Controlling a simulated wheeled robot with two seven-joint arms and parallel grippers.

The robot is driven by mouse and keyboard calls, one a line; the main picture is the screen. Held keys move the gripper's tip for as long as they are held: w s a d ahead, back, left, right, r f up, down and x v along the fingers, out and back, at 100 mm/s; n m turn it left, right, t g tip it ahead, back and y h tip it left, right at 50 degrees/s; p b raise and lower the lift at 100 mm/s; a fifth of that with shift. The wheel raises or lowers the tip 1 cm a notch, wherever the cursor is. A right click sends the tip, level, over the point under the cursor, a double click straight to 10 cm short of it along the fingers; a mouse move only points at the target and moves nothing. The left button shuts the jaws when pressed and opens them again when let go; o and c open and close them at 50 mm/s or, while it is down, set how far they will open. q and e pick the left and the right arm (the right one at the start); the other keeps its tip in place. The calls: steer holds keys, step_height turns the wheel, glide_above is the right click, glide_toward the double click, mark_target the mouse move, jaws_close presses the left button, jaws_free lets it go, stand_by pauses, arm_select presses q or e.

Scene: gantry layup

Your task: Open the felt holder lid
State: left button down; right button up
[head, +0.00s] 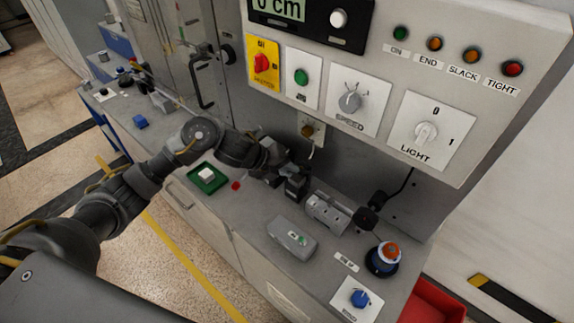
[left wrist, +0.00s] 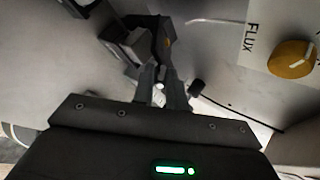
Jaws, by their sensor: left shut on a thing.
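My left gripper (head: 279,177) reaches in from the left over the bench top, low in front of the machine's panel. In the left wrist view, its fingers (left wrist: 162,78) are close together at a thin dark upright part that looks like the lid (left wrist: 163,38) of the felt holder. A dark block beside it, likely the felt holder's body (left wrist: 124,44), also shows in the head view (head: 295,188). The fingers are shut on the lid. The exact grip is small and dark, and the lid's angle is hard to tell. My right gripper is not in view.
A grey clamp-like device (head: 327,212) stands right of the gripper, with a grey box (head: 292,236) in front. A green tray with a white block (head: 207,178) lies left.

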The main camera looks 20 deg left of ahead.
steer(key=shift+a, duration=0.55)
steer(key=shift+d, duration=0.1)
arm_select(q)
steer(key=c, duration=1.7)
jaws_free()
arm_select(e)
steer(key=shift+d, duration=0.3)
